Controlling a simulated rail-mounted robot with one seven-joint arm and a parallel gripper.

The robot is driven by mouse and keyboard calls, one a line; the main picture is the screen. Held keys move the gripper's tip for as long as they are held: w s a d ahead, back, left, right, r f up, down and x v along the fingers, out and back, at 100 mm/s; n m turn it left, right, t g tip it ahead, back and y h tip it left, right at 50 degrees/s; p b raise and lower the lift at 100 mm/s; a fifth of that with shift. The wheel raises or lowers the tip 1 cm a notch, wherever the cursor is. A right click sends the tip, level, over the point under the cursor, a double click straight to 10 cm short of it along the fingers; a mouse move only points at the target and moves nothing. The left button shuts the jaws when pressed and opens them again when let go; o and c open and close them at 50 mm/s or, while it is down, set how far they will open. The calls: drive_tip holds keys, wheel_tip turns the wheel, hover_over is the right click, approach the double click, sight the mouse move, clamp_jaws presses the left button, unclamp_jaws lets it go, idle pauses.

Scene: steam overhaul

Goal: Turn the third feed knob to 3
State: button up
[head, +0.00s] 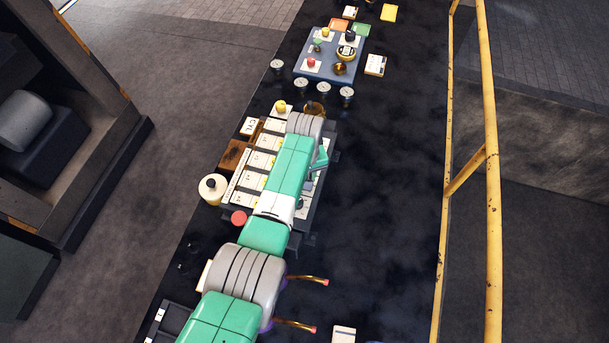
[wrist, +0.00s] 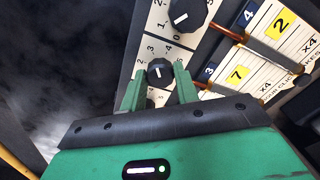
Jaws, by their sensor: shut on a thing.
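The third feed knob (wrist: 160,72) is a round black knob with a white pointer line. In the wrist view it sits beside a blue label reading 3 (wrist: 210,70). My gripper (wrist: 159,82) has its two green fingers on either side of this knob and is shut on it. The white dial plate (wrist: 158,28) carries printed numbers around the knob; some are hidden by the fingers. The pointer lies roughly up the picture, but I cannot tell its exact number. In the head view my arm covers much of the knob panel (head: 233,190), and the knob is not clear there.
A second black knob (wrist: 187,14) is close above, beside the label reading 4. Copper-coloured rods (wrist: 225,33) run beside the labels. In the head view, a cream round container (head: 212,188) and a red disc (head: 239,217) stand left of my arm. The dark bench right of my arm is mostly clear.

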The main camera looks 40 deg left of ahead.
drive_tip(key=shift+n, duration=1)
drive_tip(key=o, duration=1)
drive_tip(key=shift+c, duration=0.2)
wheel_tip(320, 180, up, 8)
drive_tip(key=shift+f+p, duration=0.1)
drive_tip(key=shift+p, duration=0.55)
